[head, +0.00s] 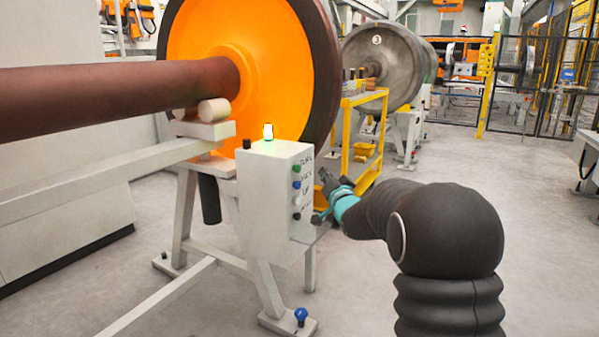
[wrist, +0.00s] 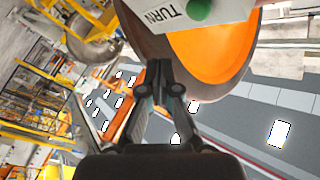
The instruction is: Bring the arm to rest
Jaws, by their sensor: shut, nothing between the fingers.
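My arm, dark and jointed with a teal band near its end, reaches from the lower right of the head view towards the control box. My gripper (head: 326,180) is just right of the box's button face, apart from it as far as I can tell. In the wrist view my gripper (wrist: 158,72) has its fingertips together with nothing between them. The white control box (head: 262,205) has a column of buttons and a lit green lamp (head: 268,131) on top. In the wrist view a green button (wrist: 200,9) sits beside the word TURN.
A large orange-faced wheel (head: 225,85) with a brown axle (head: 120,98) rests on a grey stand (head: 185,220) at left. Behind my gripper is a yellow trolley (head: 347,145), and beyond it a grey wheel (head: 385,65).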

